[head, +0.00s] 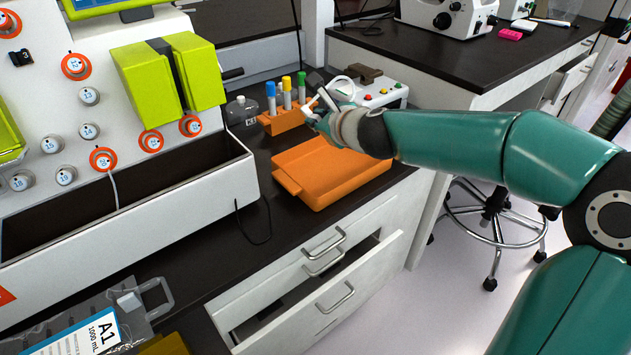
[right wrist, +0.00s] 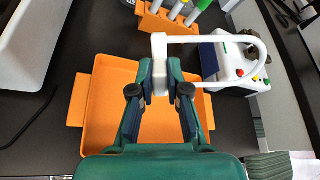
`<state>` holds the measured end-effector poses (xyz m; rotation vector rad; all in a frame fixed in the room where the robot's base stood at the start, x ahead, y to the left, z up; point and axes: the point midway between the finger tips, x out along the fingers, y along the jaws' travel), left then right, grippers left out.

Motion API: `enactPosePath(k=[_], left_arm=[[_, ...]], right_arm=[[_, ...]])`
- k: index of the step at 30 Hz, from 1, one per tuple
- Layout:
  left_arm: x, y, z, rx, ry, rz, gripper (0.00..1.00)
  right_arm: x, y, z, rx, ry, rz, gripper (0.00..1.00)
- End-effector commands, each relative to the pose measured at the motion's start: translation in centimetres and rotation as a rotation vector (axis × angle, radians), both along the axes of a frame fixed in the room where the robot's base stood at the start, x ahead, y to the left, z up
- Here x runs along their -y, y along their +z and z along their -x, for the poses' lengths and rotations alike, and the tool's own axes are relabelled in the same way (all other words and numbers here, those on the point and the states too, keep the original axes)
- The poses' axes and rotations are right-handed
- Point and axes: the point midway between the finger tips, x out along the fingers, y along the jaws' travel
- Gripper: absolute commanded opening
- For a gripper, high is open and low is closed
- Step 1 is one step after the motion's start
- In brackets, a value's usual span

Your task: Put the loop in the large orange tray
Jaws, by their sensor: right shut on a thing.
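The large orange tray (head: 335,172) lies empty on the dark bench in the head view. It also shows in the right wrist view (right wrist: 105,110), below my gripper. My right gripper (right wrist: 160,88) is shut on the white block-like end of the loop (right wrist: 159,62). The loop's thin white tube curves out to the right, past the tray's edge and over the white button device. In the head view my right gripper (head: 322,112) is at the tray's far side, partly hidden by my wrist. My left gripper is not in view.
A white device (head: 388,92) with coloured buttons is at the back right. The white processor (head: 215,172) stands left. Drawers below are partly open.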

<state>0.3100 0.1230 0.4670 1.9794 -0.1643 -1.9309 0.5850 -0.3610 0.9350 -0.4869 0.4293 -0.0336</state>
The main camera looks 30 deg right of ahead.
Motion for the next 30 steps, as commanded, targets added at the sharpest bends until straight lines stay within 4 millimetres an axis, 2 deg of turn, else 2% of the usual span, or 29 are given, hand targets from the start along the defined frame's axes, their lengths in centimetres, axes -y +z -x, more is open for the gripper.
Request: enactPosePath(k=[1, 7, 17, 25, 30], left_arm=[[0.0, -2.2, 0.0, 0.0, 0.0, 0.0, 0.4], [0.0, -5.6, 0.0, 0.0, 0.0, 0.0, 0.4], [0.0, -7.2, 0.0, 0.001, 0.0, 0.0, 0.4], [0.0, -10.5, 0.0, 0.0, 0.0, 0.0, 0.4], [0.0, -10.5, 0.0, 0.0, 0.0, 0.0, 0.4]], right_arm=[[0.0, -2.3, 0.0, -0.001, 0.0, 0.001, 0.0], [0.1, -6.0, 0.0, -0.001, 0.0, 0.001, 0.0], [0.1, -7.9, 0.1, 0.0, -0.001, 0.0, 0.0], [0.1, -11.4, 0.1, 0.0, -0.001, 0.0, 0.0], [0.1, -11.6, 0.1, 0.0, -0.001, 0.0, 0.0]])
